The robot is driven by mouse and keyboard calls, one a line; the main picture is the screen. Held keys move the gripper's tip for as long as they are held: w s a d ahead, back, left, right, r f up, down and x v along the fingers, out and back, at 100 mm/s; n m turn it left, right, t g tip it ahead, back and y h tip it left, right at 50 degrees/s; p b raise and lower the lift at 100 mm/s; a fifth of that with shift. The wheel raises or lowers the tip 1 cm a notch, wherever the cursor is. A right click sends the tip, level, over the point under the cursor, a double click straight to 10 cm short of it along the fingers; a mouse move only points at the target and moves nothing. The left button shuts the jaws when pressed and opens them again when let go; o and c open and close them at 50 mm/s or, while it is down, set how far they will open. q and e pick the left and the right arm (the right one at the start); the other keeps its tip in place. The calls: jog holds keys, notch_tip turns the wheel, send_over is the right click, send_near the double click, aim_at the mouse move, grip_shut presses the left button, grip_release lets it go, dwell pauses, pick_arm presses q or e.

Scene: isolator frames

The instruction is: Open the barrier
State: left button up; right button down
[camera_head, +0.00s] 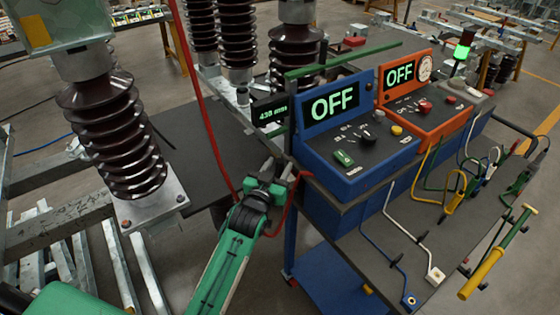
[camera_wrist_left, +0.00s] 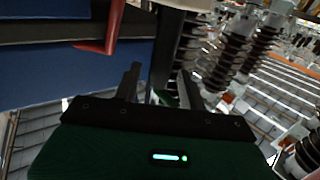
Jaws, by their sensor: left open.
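A long thin red bar or line (camera_head: 198,90), which may be the barrier, runs from the top edge down toward my left gripper. A red bent piece (camera_head: 291,200) sits beside the gripper at the console cart's corner, and a red part shows in the left wrist view (camera_wrist_left: 114,28). I cannot tell whether they are joined. My left gripper (camera_head: 268,184) is open by the cart's left corner. In the left wrist view its fingers (camera_wrist_left: 160,85) stand apart, with a dark upright post (camera_wrist_left: 166,50) beyond or between them. My right gripper is not in view.
A blue console (camera_head: 345,150) and an orange console (camera_head: 408,95), both reading OFF, stand on the cart right of the gripper. Brown ribbed insulators (camera_head: 115,135) stand left and behind. Cables lie on the cart's right side.

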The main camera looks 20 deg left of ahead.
pick_arm(q)
jog(key=shift+w+d, duration=0.1)
jog(key=shift+w, duration=0.8)
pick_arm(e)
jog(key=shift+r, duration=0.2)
pick_arm(q)
grip_shut()
